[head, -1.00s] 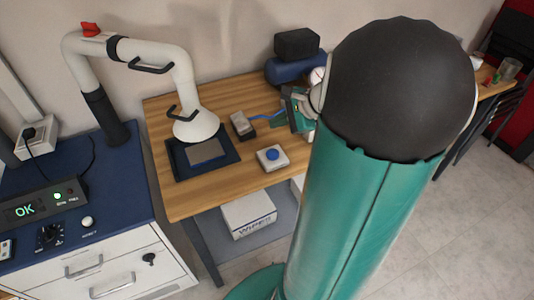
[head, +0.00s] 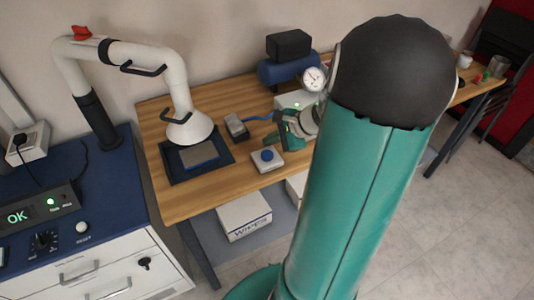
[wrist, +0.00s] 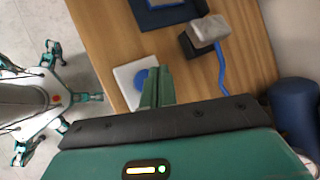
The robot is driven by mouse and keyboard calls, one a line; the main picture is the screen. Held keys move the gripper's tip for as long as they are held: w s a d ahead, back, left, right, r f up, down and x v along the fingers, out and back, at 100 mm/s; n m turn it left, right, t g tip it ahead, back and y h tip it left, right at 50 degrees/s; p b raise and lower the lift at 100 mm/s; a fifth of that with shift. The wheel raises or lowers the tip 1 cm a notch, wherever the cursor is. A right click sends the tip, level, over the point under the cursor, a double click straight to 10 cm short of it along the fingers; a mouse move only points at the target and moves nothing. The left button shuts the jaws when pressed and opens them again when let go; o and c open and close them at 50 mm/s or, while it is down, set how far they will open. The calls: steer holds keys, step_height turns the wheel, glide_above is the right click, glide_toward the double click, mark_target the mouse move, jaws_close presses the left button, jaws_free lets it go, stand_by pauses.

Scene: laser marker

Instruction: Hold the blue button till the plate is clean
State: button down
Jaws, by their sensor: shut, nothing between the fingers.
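The blue button (head: 267,155) sits on a white square box on the wooden table, and it also shows in the wrist view (wrist: 148,78), partly hidden by my fingers. My gripper (wrist: 158,84) is shut and empty, its green fingertips over or beside the button. I cannot tell whether they touch it. In the head view my gripper (head: 284,138) is just right of the button box, partly hidden by my arm. The plate (head: 199,154) lies grey with a blue strip on a dark mat (head: 222,159), under the white extraction hood (head: 189,130).
A grey-topped dark block (head: 236,125) with a blue hose stands behind the button. A pressure gauge (head: 314,78) and a blue tank (head: 284,71) are at the back. The control panel (head: 38,212) at left reads OK with a green light. A wipes box (head: 244,217) is below.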

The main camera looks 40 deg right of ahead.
mark_target(263, 153)
steer(key=shift+f, duration=1.2)
steer(key=shift+f, duration=0.1)
stand_by(1.0)
steer(key=shift+f, duration=0.3)
steer(key=shift+f, duration=0.55)
stand_by(0.8)
steer(key=shift+r, duration=0.1)
stand_by(1.5)
steer(key=shift+r, duration=0.85)
steer(key=shift+r, duration=2.5)
